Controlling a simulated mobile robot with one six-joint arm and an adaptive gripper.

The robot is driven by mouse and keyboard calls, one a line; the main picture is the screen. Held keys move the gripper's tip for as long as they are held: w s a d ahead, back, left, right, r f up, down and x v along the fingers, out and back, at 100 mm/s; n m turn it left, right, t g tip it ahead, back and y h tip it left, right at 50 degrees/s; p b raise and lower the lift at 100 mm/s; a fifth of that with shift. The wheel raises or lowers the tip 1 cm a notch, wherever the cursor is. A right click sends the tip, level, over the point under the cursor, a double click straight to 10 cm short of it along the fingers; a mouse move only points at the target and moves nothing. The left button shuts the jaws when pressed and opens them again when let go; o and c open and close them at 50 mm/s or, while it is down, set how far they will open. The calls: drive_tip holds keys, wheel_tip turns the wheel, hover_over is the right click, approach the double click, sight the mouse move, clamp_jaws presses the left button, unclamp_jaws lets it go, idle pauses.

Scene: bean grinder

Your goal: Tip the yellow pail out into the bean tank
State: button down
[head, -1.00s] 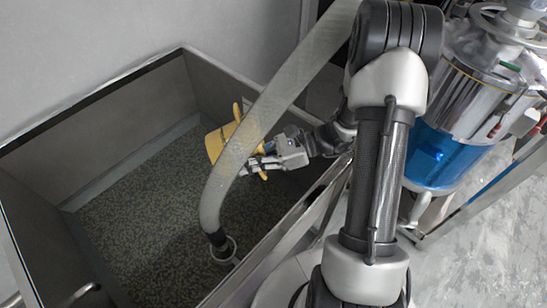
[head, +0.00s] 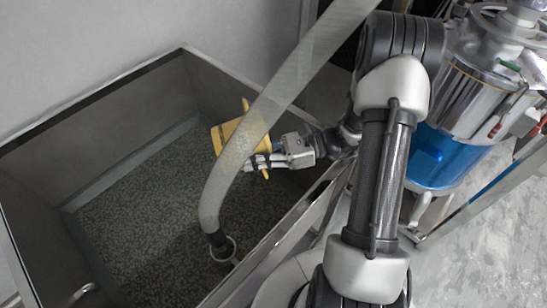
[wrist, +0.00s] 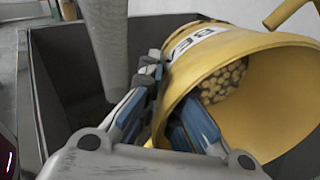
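The yellow pail (head: 226,133) is held over the bean tank (head: 110,135), partly hidden behind the grey hose in the head view. My gripper (head: 264,160) is shut on its wall at the rim. In the wrist view, one finger is inside the mouth of the pail (wrist: 270,105) and the other is outside it. The pail is tilted, and its mouth faces the wrist camera. Several light brown beans (wrist: 222,82) are inside it, towards the bottom. The tank is a deep dark rectangular bin with dark greenish beans (head: 150,220) covering its floor.
A thick grey hose (head: 270,100) comes down into the tank close to the pail and also shows in the wrist view (wrist: 108,45). A metal machine with a blue band (head: 440,155) stands at the right. The tank's near edge (head: 285,235) runs below my arm.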

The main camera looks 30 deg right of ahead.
sight(268, 149)
drive_tip(key=shift+s+d+r+t+y+b, duration=0.1)
drive_tip(key=shift+d+r+t+y+b, duration=0.1)
drive_tip(key=shift+d+r+y, duration=0.3)
drive_tip(key=shift+s+d+r+t+y+b, duration=0.1)
drive_tip(key=shift+d+r+t+y+b, duration=0.1)
drive_tip(key=shift+d+y, duration=0.5)
idle(0.6)
drive_tip(key=shift+s+d+r+y+b, duration=0.15)
drive_tip(key=shift+d+y+b, duration=0.3)
drive_tip(key=shift+y, duration=0.45)
drive_tip(key=shift+d+r, duration=0.25)
drive_tip(key=shift+r, duration=0.05)
drive_tip(key=shift+d+r+y, duration=0.15)
drive_tip(key=shift+r+y, duration=0.05)
drive_tip(key=shift+y, duration=0.2)
